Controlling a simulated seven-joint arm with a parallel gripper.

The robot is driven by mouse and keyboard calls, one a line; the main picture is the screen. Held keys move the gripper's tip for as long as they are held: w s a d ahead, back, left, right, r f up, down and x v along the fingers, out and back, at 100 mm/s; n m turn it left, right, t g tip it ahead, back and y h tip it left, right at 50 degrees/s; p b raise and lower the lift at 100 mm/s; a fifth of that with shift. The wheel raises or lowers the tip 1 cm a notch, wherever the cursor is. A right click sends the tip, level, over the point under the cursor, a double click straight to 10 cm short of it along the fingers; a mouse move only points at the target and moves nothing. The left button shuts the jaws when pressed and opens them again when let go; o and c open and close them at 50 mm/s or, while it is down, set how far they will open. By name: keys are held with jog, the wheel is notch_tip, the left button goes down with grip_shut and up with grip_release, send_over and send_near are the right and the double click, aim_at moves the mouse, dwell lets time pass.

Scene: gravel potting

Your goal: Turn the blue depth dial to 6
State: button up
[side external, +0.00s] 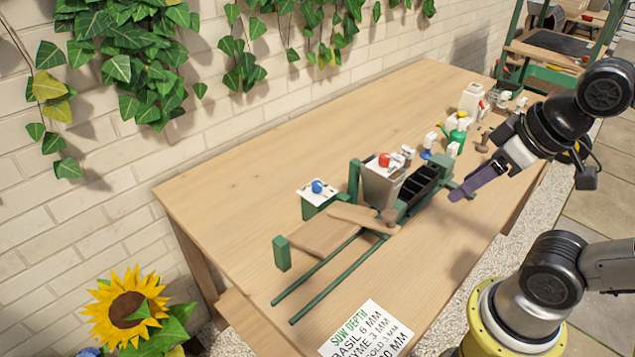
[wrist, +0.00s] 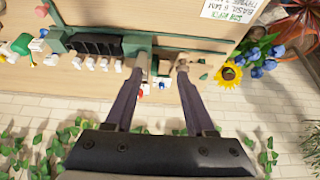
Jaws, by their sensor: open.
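The blue depth dial (side external: 318,187) sits on a white plate (side external: 327,196) atop a green block, left of the hopper in the side view. Its pointer and the plate's marks are too small to read. In the wrist view a small blue spot that looks like the dial (wrist: 162,86) shows between the two fingers. My gripper (side external: 455,197) has long purple fingers and is well to the right of the dial, above the table's right side. In the wrist view my gripper (wrist: 164,64) is open, its fingers spread, with nothing held.
A grey hopper (side external: 381,186) with a red knob (side external: 384,160) stands between the dial and my gripper. A black seed tray (side external: 418,186), green rails (side external: 325,285) and a sow-depth card (side external: 366,332) are nearby. Bottles and a green watering can (side external: 457,134) stand behind. The table's left is clear.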

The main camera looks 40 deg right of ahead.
jog(key=shift+s, duration=0.15)
jog(key=w+r+m, duration=0.1)
jog(key=w+r, duration=0.5)
jog(key=r, duration=0.1)
jog(key=g, duration=0.6)
send_over(317, 183)
notch_tip(317, 183, down, 9)
jog(key=shift+m, duration=0.4)
notch_tip(317, 183, down, 14)
jog(key=shift+f, duration=0.1)
grip_shut()
